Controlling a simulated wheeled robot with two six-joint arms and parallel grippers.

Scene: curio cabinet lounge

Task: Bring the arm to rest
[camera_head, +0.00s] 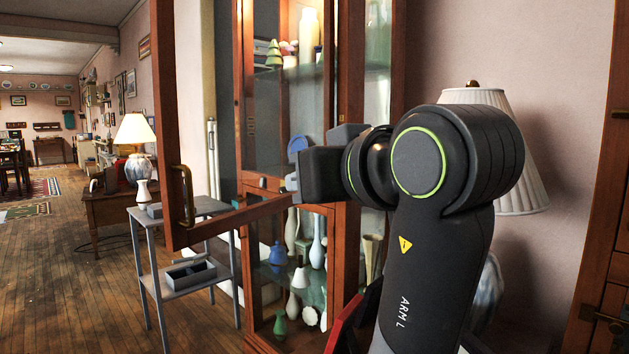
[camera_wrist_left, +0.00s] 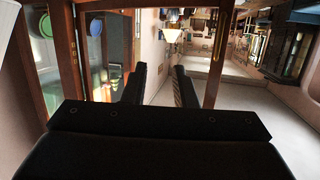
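My left arm, marked ARM L, rises across the right half of the head view and bends over to the left. Its left gripper (camera_head: 290,184) is in front of the wooden curio cabinet (camera_head: 337,250), near the cabinet's swung-open door (camera_head: 167,120). In the left wrist view the two fingers of the left gripper (camera_wrist_left: 160,84) stand apart with nothing between them, so it is open and empty. Whether the gripper touches the door or frame cannot be told. The arm hides part of the cabinet. My right gripper is not in view.
The open door has a brass handle (camera_head: 185,196). Several vases stand on the cabinet's shelves. A grey side table (camera_head: 205,208) holds a grey tray (camera_head: 190,275) on its lower shelf. A pleated lampshade (camera_head: 520,170) is close behind the arm. Wooden floor (camera_head: 105,300) is clear at left.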

